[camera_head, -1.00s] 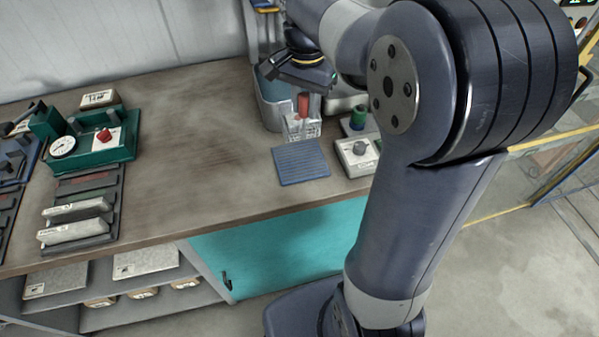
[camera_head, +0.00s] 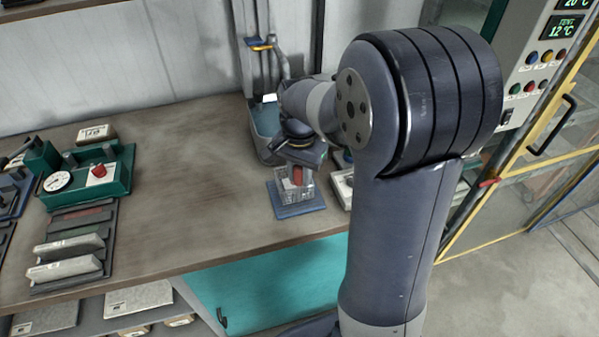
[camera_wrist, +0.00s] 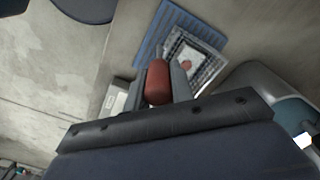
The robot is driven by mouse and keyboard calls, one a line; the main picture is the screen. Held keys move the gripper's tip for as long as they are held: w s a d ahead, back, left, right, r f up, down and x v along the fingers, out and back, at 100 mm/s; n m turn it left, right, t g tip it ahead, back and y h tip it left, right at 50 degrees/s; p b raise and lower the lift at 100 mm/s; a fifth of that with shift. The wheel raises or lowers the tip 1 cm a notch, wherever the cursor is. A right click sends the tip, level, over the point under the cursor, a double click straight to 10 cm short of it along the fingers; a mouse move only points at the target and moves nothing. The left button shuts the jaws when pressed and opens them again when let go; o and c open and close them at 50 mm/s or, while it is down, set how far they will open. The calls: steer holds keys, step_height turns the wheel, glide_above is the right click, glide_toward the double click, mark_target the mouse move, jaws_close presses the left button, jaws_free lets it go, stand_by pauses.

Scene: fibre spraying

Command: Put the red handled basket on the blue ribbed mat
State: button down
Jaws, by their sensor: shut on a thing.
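The basket (camera_head: 292,194) is a small pale wire basket with an upright red handle (camera_head: 297,175). My gripper (camera_head: 300,165) is shut on the red handle, one finger on each side of it, as the wrist view (camera_wrist: 160,84) shows. The blue ribbed mat (camera_head: 300,210) lies flat on the bench, and the basket is over it in the head view. In the wrist view, mat (camera_wrist: 152,45) shows along the left and top of the basket (camera_wrist: 206,66). I cannot tell whether the basket's bottom touches the mat.
A grey-blue tub (camera_head: 262,128) stands behind the mat. A pale box (camera_head: 342,188) is close to the mat's right, partly behind my arm. A green gauge device (camera_head: 88,175) stands far left. The bench (camera_head: 190,190) between is clear.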

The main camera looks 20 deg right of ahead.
steer(key=shift+f, duration=0.1)
steer(key=shift+f, duration=0.15)
steer(key=c, duration=1.2)
jaws_free()
steer(key=shift+c, duration=0.2)
step_height(320, 180, up, 13)
steer(key=shift+f, duration=0.2)
steer(key=shift+f, duration=0.15)
step_height(320, 180, down, 12)
steer(key=shift+r, duration=1.9)
